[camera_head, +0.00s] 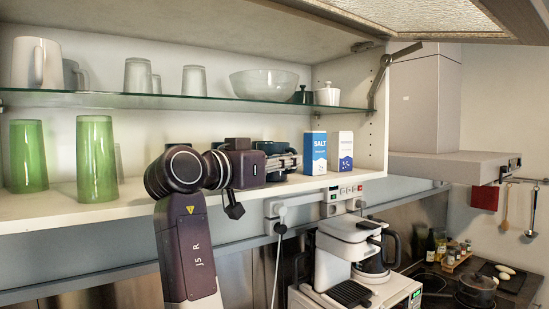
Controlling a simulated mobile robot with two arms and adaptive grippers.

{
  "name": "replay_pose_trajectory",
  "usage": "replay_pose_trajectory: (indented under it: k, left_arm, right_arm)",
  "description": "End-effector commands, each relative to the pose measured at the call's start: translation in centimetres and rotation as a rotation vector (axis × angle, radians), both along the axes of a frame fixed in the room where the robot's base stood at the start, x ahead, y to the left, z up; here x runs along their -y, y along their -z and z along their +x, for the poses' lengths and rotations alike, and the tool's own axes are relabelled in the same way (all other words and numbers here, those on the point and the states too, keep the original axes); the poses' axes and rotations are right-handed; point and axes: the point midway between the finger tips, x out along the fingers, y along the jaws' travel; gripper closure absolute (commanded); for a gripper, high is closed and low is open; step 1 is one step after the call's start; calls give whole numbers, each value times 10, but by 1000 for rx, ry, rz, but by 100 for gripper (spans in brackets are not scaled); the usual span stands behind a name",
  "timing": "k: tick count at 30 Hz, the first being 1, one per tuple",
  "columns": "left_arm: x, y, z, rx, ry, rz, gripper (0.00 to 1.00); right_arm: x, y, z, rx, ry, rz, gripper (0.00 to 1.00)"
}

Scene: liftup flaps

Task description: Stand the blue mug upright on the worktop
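My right gripper (290,161) reaches into the open wall cabinet, just above its lower shelf (130,208). It points right, towards the salt box. Dark bluish shapes, perhaps mugs (272,147), show behind the gripper and are mostly hidden by it. I cannot tell which one is the blue mug, or whether the fingers hold anything. The worktop is mostly hidden below the cabinet; a part with the hob (435,287) shows at the lower right. My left gripper is not in view.
Green glasses (96,160) stand left on the lower shelf. A salt box (314,153) and another box (340,151) stand right of my gripper. A glass shelf (200,101) carries glassware above. A coffee machine (340,250) stands below. The raised flap (420,18) hangs overhead.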

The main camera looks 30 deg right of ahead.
Motion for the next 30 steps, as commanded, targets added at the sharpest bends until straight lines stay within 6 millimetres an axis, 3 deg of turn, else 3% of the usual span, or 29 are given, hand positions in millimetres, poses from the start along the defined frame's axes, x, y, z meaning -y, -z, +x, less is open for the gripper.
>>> replay_pose_trajectory:
  k: [3, 10, 18, 21, 30]
  left_arm:
    - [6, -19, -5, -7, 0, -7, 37]
    - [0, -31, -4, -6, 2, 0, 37]
    - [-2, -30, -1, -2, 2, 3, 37]
    - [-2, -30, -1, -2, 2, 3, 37]
    - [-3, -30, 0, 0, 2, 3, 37]
  right_arm:
    - [14, -4, 5, -3, 1, 0, 89]
    - [35, -1, 13, -2, 1, -2, 89]
    - [36, 1, 14, -1, 0, -1, 89]
    - [36, 1, 14, -1, 0, -1, 100]
    - [36, 1, 14, -2, 0, -2, 100]
